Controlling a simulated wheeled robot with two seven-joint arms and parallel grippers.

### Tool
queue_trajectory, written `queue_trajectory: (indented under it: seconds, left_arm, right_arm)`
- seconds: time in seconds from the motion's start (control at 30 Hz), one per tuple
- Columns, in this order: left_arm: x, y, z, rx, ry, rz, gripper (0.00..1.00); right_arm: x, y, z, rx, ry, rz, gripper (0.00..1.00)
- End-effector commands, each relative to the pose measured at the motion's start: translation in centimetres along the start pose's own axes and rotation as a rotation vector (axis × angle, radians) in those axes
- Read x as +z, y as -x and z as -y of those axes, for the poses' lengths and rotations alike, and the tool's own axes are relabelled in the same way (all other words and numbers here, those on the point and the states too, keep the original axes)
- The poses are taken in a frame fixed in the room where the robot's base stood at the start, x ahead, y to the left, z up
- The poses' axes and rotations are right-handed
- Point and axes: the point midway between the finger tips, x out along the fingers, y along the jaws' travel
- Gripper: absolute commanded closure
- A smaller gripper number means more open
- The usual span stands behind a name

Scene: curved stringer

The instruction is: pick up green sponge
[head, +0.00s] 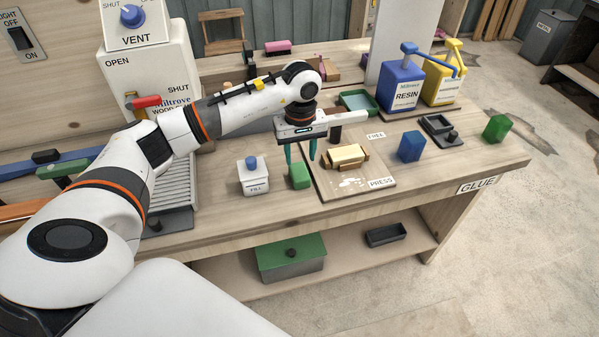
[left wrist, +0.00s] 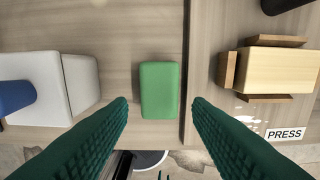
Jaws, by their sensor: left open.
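A small green block (head: 299,175), which looks like the green sponge, stands near the front edge of the workbench. It also shows in the left wrist view (left wrist: 160,90), lying between the two fingers in the picture. My left gripper (head: 301,161) is open and empty above it, with its dark green fingers pointing down, one to each side. I cannot tell how far the fingertips are above the block. Another green block (head: 496,128) stands at the right end of the bench. My right gripper is in neither view.
A white bottle with a blue cap (head: 254,178) stands just left of the block. To the right, a board (head: 358,190) labelled PRESS bears a pale wooden piece (head: 345,156). A blue block (head: 410,147) and the blue RESIN container (head: 402,86) are further right.

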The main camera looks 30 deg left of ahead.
Motion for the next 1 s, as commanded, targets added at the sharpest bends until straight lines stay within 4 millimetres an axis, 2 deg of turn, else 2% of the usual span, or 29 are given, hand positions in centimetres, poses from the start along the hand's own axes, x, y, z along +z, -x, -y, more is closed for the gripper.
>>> queue_trajectory:
  seconds: [0.27, 0.4, 0.53, 0.83, 0.87, 1.0]
  left_arm:
    - [0.0, -2.3, 0.0, -0.001, 0.002, -0.003, 0.55]
    - [0.2, -4.3, -0.2, 0.0, 0.003, -0.005, 0.55]
    - [0.2, -6.1, -0.1, -0.002, 0.002, -0.003, 0.55]
    - [0.3, -6.9, -0.1, -0.004, 0.001, -0.001, 0.55]
    - [0.3, -6.9, -0.1, -0.004, 0.001, -0.001, 0.56]
    - [0.3, -6.8, -0.1, -0.004, 0.001, -0.001, 0.79]
  right_arm:
    - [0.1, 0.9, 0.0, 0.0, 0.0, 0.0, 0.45]
    - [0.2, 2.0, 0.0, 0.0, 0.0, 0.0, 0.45]
    - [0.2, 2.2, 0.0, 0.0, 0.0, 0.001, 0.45]
    - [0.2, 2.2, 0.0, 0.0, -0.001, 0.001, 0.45]
    - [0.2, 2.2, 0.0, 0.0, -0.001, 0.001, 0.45]
    - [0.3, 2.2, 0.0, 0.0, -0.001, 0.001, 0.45]
